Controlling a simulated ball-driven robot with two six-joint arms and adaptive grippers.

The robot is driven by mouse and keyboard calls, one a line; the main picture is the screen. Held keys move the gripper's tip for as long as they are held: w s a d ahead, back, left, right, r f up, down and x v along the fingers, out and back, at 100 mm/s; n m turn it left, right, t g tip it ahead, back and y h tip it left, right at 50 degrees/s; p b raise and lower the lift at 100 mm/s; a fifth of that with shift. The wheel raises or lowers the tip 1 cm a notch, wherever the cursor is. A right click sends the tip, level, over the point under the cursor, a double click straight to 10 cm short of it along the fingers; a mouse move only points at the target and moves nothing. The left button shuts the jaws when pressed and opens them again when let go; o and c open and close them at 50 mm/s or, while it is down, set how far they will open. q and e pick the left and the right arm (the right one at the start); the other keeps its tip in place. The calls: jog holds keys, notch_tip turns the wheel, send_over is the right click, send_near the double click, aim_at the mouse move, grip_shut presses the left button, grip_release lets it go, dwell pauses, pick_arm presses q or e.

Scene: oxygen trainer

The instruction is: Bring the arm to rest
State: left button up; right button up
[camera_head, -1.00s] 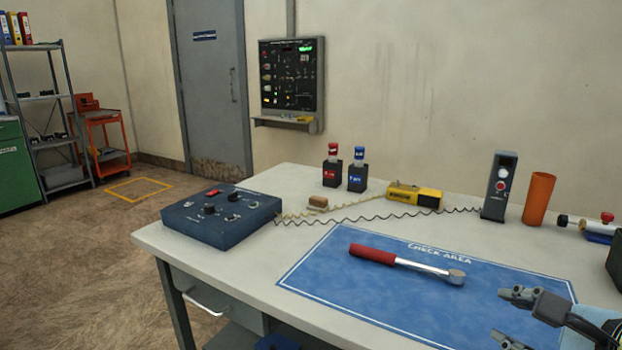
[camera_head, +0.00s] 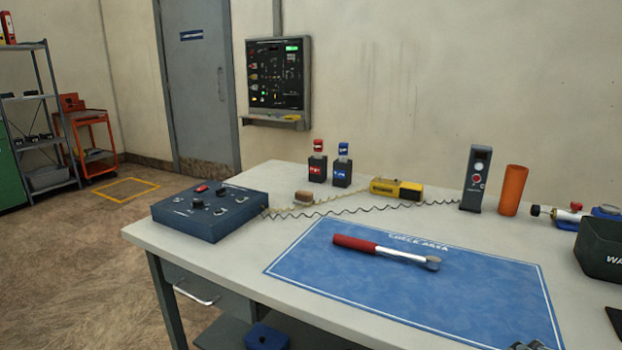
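The tip of my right gripper (camera_head: 532,346) just shows at the bottom edge of the picture, below the blue check-area mat (camera_head: 420,305). Most of it is cut off, so I cannot tell whether it is open or shut. My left gripper is out of view. A torque wrench with a red handle (camera_head: 355,243) and a metal head lies on the mat, apart from my gripper.
A blue control box (camera_head: 210,209) sits at the table's left. A black bin (camera_head: 600,250) is at right.

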jog(key=s+f+n+g+h, duration=0.2)
jog(key=s+n+g, duration=0.3)
jog(key=s+n, duration=0.75)
jog(key=s+d+f+n+g, duration=0.1)
jog(key=s+f, duration=0.1)
jog(key=f, duration=1.2)
jog(key=s+d+f, duration=0.1)
jog(key=d+f, duration=0.1)
jog(key=f, duration=1.2)
jog(key=s+f+g, duration=0.1)
jog(key=s+f, duration=1.2)
jog(key=s, duration=0.4)
jog(key=shift+d+f+g, duration=0.3)
jog(key=shift+d+f, duration=0.05)
